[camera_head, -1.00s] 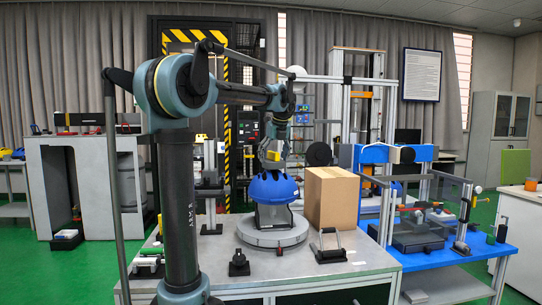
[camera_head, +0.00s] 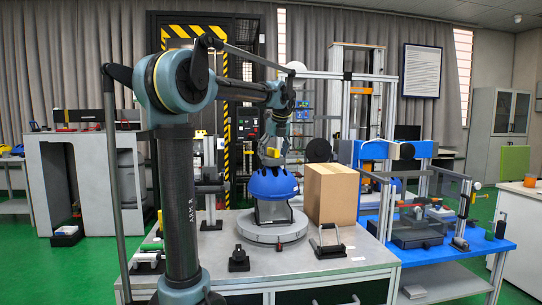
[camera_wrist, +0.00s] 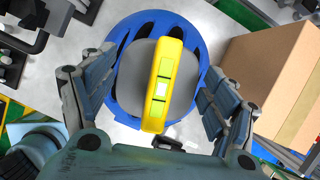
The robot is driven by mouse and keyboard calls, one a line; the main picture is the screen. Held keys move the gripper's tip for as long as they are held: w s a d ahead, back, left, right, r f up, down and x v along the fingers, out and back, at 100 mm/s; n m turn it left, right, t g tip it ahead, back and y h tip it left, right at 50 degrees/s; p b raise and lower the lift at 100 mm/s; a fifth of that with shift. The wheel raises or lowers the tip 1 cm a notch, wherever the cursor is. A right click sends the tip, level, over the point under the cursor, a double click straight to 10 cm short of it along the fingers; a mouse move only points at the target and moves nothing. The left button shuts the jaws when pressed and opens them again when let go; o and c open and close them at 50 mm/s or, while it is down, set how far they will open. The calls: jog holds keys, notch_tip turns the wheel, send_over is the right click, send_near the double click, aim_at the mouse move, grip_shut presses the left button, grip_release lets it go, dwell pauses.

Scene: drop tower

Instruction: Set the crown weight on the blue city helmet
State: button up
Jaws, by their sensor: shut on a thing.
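The blue city helmet (camera_head: 273,184) sits on a dark headform on a round grey turntable (camera_head: 272,231). In the wrist view its blue shell (camera_wrist: 127,40) shows around a grey rounded weight, which I take as the crown weight (camera_wrist: 133,75). A yellow bar with green level windows (camera_wrist: 162,85) lies across the weight's top. My gripper (camera_wrist: 158,75) has one finger at each side of the weight, shut on it. In the head view my gripper (camera_head: 270,150) is directly over the helmet's crown. I cannot tell whether the weight touches the shell.
A cardboard box (camera_head: 332,195) stands close to the right of the helmet. A metal handled stand (camera_head: 327,242) and a small black fixture (camera_head: 239,260) are at the front of the grey table. A blue bench (camera_head: 445,258) with a frame is further right.

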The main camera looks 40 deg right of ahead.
jog(key=shift+f, duration=0.5)
dwell(0.8)
jog(key=o, duration=2)
jog(key=shift+c, duration=0.2)
jog(key=v, duration=1.2)
jog(key=shift+a+f, duration=0.1)
